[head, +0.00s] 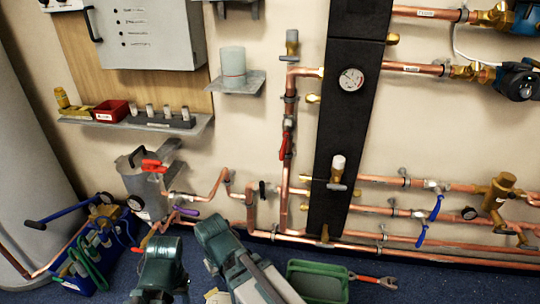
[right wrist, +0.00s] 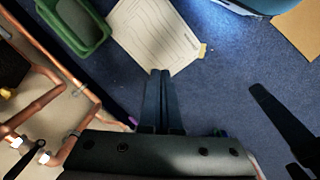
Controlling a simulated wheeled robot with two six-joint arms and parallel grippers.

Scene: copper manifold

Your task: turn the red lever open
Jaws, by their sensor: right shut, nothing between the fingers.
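A red lever (head: 285,145) sits on a vertical copper pipe left of the black panel in the head view. It points down, roughly along the pipe. Another red handle (head: 153,166) is on the grey canister further left. My right gripper (right wrist: 160,72) is shut and empty in the right wrist view, above the floor and apart from the pipes. In the head view my right arm (head: 225,242) is low in the middle, below the red lever; its fingertips are hidden. My left gripper (head: 160,262) is low at the left; its fingers cannot be made out.
A purple lever (head: 187,211) and a black lever (head: 262,190) are on the low pipes. Blue levers (head: 436,208) are at the right. A green bin (head: 318,282), a paper sheet (right wrist: 158,35) and a blue tool bag (head: 90,262) are on the floor.

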